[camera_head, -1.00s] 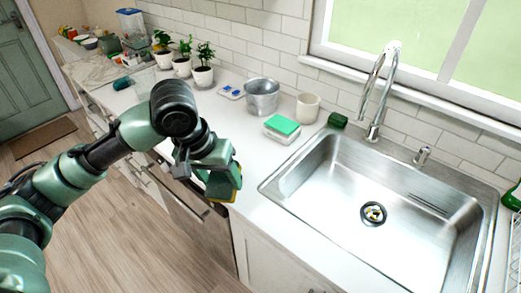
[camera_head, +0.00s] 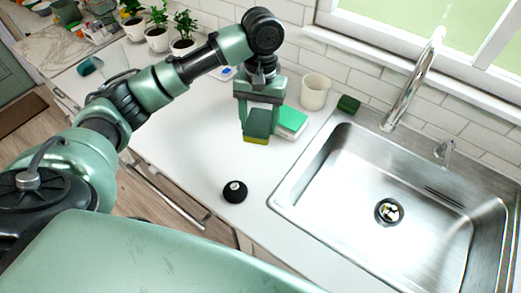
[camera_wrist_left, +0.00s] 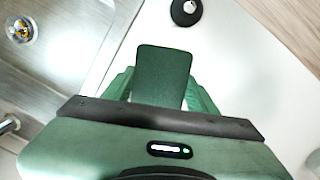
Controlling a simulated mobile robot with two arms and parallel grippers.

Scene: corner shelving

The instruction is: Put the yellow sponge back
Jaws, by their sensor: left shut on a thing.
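The yellow sponge (camera_head: 256,139) has a dark green face and a thin yellow edge low down. My left gripper (camera_head: 259,106) is shut on it, above the counter left of the sink. I cannot tell whether the sponge touches the counter. In the left wrist view, the sponge's dark green face (camera_wrist_left: 162,76) shows between the fingers. A white block with a bright green top (camera_head: 292,121) sits just right of the gripper, partly covered by it. A small dark green block (camera_head: 348,104) lies at the sink's back left corner. My right gripper is out of view.
A cream cup (camera_head: 314,92) stands behind the white and green block. The steel sink (camera_head: 330,150) and faucet (camera_head: 408,85) are at right. A black round object (camera_head: 235,191) sits near the counter's front edge. Potted plants (camera_head: 158,38) stand at back left. The counter (camera_head: 190,125) left of the gripper is clear.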

